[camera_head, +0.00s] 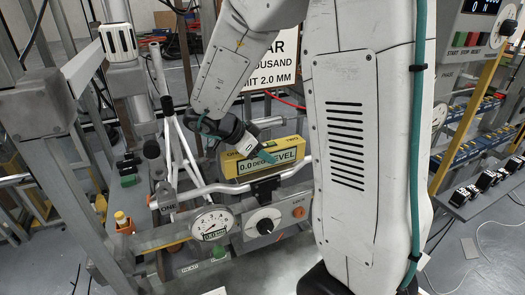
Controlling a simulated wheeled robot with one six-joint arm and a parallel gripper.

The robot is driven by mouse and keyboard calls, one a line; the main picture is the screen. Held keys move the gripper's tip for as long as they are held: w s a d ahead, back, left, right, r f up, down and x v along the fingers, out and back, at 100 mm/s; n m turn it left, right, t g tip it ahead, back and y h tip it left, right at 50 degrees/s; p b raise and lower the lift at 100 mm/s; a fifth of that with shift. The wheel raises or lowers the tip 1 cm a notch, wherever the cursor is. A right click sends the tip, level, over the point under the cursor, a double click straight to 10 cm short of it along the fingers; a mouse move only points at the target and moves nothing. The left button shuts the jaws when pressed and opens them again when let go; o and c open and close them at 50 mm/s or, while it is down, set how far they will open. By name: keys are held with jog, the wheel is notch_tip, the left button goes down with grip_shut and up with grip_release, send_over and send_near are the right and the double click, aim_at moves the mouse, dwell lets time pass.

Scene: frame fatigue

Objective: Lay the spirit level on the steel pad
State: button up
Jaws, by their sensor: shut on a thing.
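The spirit level is a yellow box (288,143) with a display reading 0.0 DEG and the word LEVEL. It is at the middle of the picture, just above a pale handlebar-like tube (230,187). My gripper (266,157) comes down from the upper left, with teal tips at the level's front face, and is shut on it. The far finger is hidden. I cannot tell whether the level touches the tube or the black clamp below it. I cannot make out the steel pad with certainty.
Below the level is a grey unit with a black knob (265,226) and an orange button. A round dial gauge (212,222) is to its left. A grey metal frame (62,150) stands at left. A console (478,25) and blue parts racks are at right. My arm blocks the centre right.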

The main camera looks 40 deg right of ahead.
jog(key=shift+d+f, duration=0.1)
jog(key=shift+f, duration=0.35)
jog(key=o, duration=1.2)
jog(key=shift+r, duration=0.3)
jog(key=v, duration=0.7)
jog(key=shift+r, duration=0.3)
